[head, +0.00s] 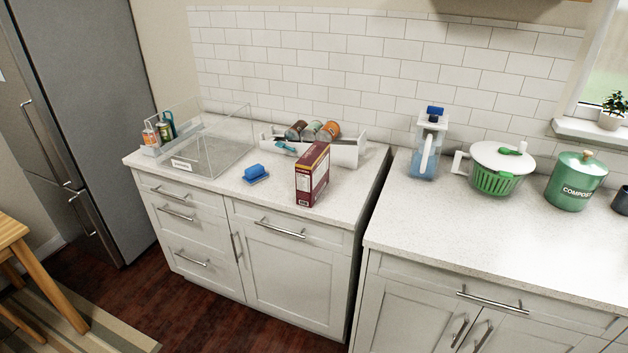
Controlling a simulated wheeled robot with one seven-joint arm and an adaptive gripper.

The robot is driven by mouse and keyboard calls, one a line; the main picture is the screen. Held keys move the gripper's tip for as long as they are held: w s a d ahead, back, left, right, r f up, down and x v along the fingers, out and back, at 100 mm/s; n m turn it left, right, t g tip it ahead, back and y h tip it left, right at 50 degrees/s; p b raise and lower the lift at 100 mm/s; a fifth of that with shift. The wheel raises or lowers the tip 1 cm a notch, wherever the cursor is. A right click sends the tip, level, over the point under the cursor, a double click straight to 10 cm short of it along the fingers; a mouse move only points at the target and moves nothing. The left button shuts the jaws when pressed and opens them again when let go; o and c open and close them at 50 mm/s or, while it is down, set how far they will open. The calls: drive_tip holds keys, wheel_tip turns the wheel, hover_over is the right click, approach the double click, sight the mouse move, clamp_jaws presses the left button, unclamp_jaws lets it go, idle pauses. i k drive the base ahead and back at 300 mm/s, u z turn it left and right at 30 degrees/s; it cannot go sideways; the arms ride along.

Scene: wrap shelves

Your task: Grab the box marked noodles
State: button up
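A clear see-through box (212,150) stands on the left counter near its left end. It has a small white label (183,165) low on its front, with dark lettering too small to read surely. It looks empty. A maroon carton (313,175) stands upright near the front edge of the same counter, apart from the clear box. Its print is also too small to read, so I cannot tell for certain which one is marked noodles. My gripper is not in view.
A blue brush (256,174) lies between box and carton. Behind are a white rack (345,152) with cans and, left, small bottles (158,132). A gap splits the counters. The right one holds a blue-white pitcher (427,148), salad spinner (497,168) and green compost bin (575,183).

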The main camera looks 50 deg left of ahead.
sight(312, 170)
drive_tip(key=u, duration=0.05)
drive_tip(key=k, duration=0.2)
drive_tip(key=u, duration=0.9)
